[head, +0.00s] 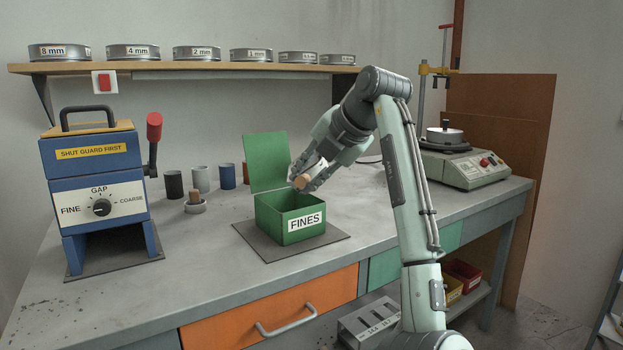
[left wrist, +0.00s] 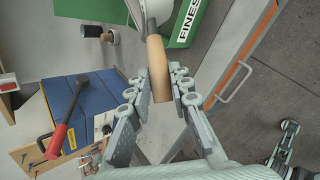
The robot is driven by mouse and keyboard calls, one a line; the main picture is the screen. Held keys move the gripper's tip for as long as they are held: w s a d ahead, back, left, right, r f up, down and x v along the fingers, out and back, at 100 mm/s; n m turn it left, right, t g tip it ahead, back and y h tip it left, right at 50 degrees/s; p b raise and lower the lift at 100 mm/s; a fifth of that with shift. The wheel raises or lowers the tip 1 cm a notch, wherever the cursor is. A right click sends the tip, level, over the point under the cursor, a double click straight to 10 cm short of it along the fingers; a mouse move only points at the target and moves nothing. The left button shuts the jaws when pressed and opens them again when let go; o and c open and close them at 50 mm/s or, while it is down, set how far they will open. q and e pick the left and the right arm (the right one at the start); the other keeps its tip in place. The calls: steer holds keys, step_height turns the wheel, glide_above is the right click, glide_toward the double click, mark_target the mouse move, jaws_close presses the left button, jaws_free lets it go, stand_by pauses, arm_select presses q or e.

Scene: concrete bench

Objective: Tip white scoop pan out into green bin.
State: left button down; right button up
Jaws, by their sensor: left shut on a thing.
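The green bin (head: 268,222), labelled FINES, stands on a dark mat on the bench with its lid (head: 267,160) raised at the back. It also shows at the top of the left wrist view (left wrist: 177,38). My left gripper (head: 306,178) is above the bin's right side, shut on the wooden handle (head: 303,183) of the white scoop pan. In the left wrist view the handle (left wrist: 158,72) runs between the fingers, and part of the white pan (left wrist: 150,10) shows beyond it near the bin. The pan's contents are hidden. My right gripper cannot be made out.
A blue grinder (head: 96,190) stands at the left. Several cups (head: 200,179) and a small wood-handled brush (head: 194,203) are between it and the bin. A shelf (head: 180,68) of sieves is above. The bench front left is clear.

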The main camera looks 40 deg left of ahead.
arm_select(q)
steer(key=shift+a, duration=0.1)
steer(key=shift+s+a+f+n+t+h+b, duration=0.1)
steer(key=shift+s+a+n+t+h+b, duration=0.15)
steer(key=shift+h+b, duration=0.25)
steer(key=shift+s+a+f+n+t+h+b, duration=0.15)
steer(key=shift+n+t+h+b, duration=0.1)
steer(key=shift+t+h+b, duration=0.3)
steer(key=shift+s+a+h, duration=0.1)
steer(key=shift+a+h, duration=0.1)
steer(key=shift+h, duration=0.25)
steer(key=shift+s+a+n+t+b, duration=0.1)
steer(key=shift+n+t+b, duration=0.2)
arm_select(e)
step_height(320, 180, up, 8)
arm_select(q)
steer(key=s+a+f+n+t+h+p, duration=0.3)
steer(key=a+t+h, duration=0.1)
steer(key=t+h, duration=0.2)
steer(key=shift+f+n+t+h, duration=0.35)
steer(key=shift+n+t+h, duration=0.05)
steer(key=shift+h, duration=0.5)
arm_select(e)
step_height(320, 180, down, 7)
steer(key=shift+w+f, duration=0.15)
steer(key=shift+w, duration=0.1)
